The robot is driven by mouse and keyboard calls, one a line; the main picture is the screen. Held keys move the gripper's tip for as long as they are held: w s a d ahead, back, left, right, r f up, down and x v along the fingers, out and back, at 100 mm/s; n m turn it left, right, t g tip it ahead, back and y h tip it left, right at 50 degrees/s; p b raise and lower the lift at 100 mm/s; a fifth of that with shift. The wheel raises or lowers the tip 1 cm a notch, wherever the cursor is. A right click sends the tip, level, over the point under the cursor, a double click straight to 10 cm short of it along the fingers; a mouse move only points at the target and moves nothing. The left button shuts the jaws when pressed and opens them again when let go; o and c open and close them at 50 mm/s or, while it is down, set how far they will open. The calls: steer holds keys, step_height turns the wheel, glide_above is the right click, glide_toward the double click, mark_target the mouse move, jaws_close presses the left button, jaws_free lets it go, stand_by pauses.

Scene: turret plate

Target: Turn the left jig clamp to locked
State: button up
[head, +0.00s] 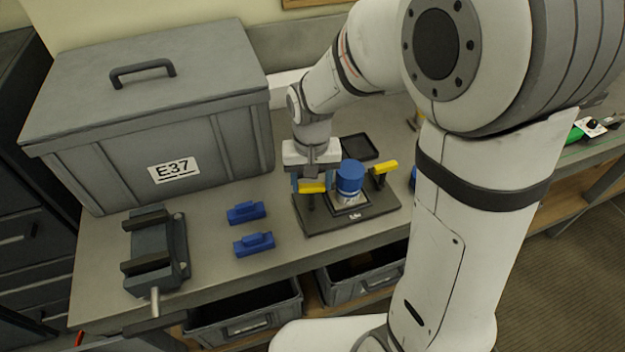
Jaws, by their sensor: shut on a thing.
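The dark jig base (370,214) sits on the bench near its front edge. The left jig clamp (313,188) has a yellow handle, lying roughly level across the picture. My gripper (314,183) comes down from above and is shut on this handle, a finger on either side. The gripper hides part of the clamp, and I see no lock marking. A blue cylindrical part (350,174) stands upright on the jig, close to the right of my gripper. The right jig clamp (385,168), also yellow-handled, stands beyond it.
A large grey case (105,118) labelled E37 stands at the back left. A vise (154,250) and two blue blocks (246,212) lie left of the jig. A black tray (358,146) is behind it. Grey bins (245,312) are below the bench. My arm hides the bench to the right.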

steer(key=m+b, duration=0.2)
steer(key=m, duration=0.5)
steer(key=m+b, duration=0.1)
steer(key=m, duration=0.3)
steer(key=shift+m, duration=0.3)
steer(key=shift+r+m+b, duration=0.1)
steer(key=shift+m+b, duration=0.35)
steer(key=shift+m, duration=1.25)
steer(key=shift+w, duration=0.1)
steer(key=o, duration=1)
step_height(320, 180, up, 8)
steer(key=shift+f+b, duration=0.1)
steer(key=shift+b, duration=0.2)
steer(key=shift+d, duration=0.1)
